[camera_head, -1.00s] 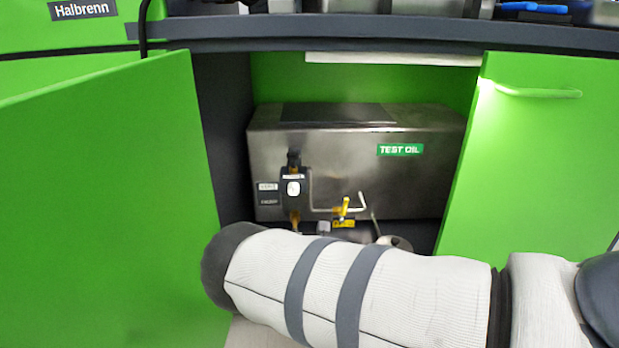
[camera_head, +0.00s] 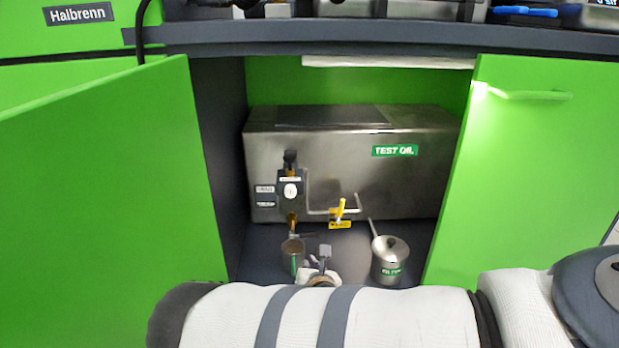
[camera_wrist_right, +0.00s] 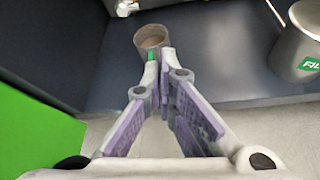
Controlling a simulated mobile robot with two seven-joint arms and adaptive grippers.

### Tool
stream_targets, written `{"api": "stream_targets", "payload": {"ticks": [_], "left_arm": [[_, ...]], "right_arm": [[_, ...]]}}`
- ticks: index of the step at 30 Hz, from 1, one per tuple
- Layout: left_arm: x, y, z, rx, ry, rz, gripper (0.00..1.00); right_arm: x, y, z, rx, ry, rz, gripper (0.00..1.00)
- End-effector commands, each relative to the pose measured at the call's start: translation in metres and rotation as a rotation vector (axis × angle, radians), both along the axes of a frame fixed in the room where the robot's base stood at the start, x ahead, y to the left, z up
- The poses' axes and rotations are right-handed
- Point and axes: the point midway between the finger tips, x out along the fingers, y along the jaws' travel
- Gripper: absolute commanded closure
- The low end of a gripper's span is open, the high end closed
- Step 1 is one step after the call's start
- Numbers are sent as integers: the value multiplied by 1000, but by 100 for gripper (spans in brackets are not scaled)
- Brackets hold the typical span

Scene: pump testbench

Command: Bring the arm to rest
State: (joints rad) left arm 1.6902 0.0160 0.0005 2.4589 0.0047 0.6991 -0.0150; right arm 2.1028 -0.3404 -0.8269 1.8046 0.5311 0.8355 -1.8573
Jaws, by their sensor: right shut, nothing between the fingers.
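My right arm (camera_head: 400,318) crosses the bottom of the head view, wrapped in a white cover with dark bands. My right gripper (camera_head: 324,254) shows just above it, at the front of the open cabinet, partly hidden by the arm. In the right wrist view the purple-padded fingers of this gripper (camera_wrist_right: 163,62) come together at the tips with nothing held. My left gripper is not in view.
A steel test oil tank (camera_head: 340,160) with a yellow-handled tap (camera_head: 339,210) fills the cabinet's back. A lidded, labelled can (camera_head: 390,262) stands right of the gripper. A worktop edge (camera_head: 380,38) runs above.

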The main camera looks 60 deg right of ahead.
Motion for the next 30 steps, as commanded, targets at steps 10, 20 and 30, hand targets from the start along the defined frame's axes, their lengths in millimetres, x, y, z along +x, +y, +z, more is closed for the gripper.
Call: {"api": "stream_targets", "payload": {"ticks": [10,20,30], "left_arm": [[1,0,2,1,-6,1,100],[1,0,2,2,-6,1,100],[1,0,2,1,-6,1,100]], "right_arm": [[-6,7,4,0,1,-2,100],[-22,5,-7,33,15,-36,100],[-308,45,-108,482,140,-797,100]]}}
